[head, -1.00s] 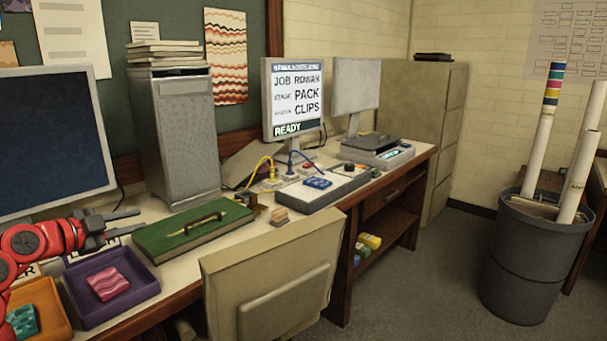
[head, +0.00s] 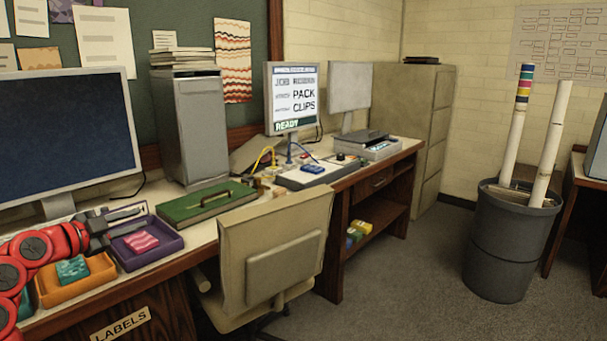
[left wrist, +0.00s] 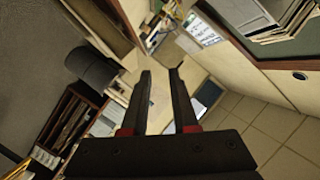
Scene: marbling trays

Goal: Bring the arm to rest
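My left gripper (head: 140,217) is at the lower left of the head view, at the end of my red arm, pointing right. Its two dark fingers are apart with nothing between them. It shows in front of the back edge of a purple tray (head: 172,254) holding a pink wavy-patterned piece (head: 141,242). In the left wrist view the fingers (left wrist: 160,74) are also apart and empty. My right gripper is not in view.
An orange tray (head: 106,285) with a teal piece (head: 72,270) sits beside the purple one. A green case (head: 190,208) lies right of them. A beige chair (head: 275,245) stands before the desk. A grey bin (head: 505,250) holds tubes; open floor lies between.

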